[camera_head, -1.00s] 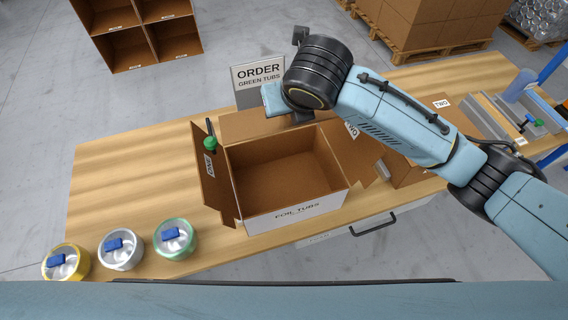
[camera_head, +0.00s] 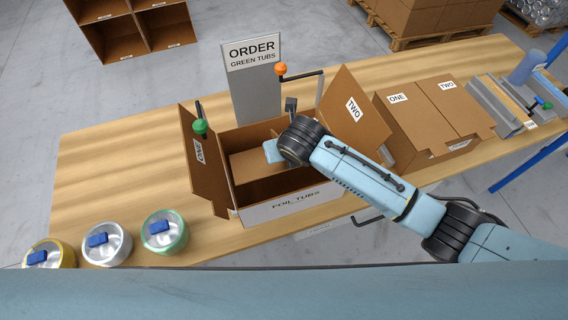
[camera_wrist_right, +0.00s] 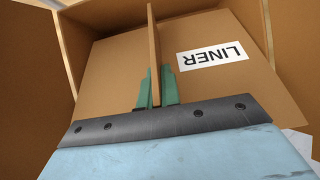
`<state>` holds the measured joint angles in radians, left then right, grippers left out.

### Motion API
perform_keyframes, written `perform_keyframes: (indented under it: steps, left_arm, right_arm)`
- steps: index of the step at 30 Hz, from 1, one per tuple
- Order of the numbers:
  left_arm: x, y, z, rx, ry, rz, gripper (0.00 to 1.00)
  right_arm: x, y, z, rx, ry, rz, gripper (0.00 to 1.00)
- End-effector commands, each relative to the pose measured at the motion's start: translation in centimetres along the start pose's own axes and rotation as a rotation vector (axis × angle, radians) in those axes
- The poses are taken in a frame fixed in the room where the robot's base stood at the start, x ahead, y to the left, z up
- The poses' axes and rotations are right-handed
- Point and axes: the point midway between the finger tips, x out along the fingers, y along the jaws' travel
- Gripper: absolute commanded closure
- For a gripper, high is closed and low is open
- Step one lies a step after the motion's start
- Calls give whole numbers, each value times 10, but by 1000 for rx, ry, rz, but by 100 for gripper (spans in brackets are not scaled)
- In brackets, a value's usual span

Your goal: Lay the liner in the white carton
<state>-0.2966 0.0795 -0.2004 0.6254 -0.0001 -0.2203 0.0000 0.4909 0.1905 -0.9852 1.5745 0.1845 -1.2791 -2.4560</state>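The white carton (camera_head: 290,206), marked FOIL TUBS on its front, stands open on the bench with flaps spread. The brown liner (camera_head: 252,163) is within the carton's opening, towards the back; whether it touches the floor I cannot tell. In the right wrist view the liner (camera_wrist_right: 112,75) shows its LINER label and an upright fin, with brown carton walls around it. My right gripper (camera_wrist_right: 157,88) is shut on the fin, its green fingers on either side. In the head view, the right wrist covers the carton's right inside. My left gripper is not in view.
Flap ONE (camera_head: 207,170) with a green-knobbed clip (camera_head: 200,126) stands left; flap TWO (camera_head: 357,110) stands right. An orange-knobbed arm (camera_head: 281,70) and the order sign (camera_head: 254,85) are behind. A closed brown box (camera_head: 430,110) stands right. Three tubs (camera_head: 107,243) line the front left.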

Motion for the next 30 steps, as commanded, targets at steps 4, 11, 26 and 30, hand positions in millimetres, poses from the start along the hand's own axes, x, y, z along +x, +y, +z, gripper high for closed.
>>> perform_keyframes:
  steps: [4, 11, 26, 30]
  left_arm:
    - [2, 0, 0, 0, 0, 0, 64]
    - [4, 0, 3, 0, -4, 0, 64]
    - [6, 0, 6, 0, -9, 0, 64]
    - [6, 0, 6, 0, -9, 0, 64]
  right_arm:
    - [21, 0, -12, 2, 1, 1, 100]
    - [41, 0, -25, 1, 3, 0, 100]
    - [60, 0, -34, 0, -2, 1, 100]
    - [60, 0, -35, 0, -1, 1, 79]
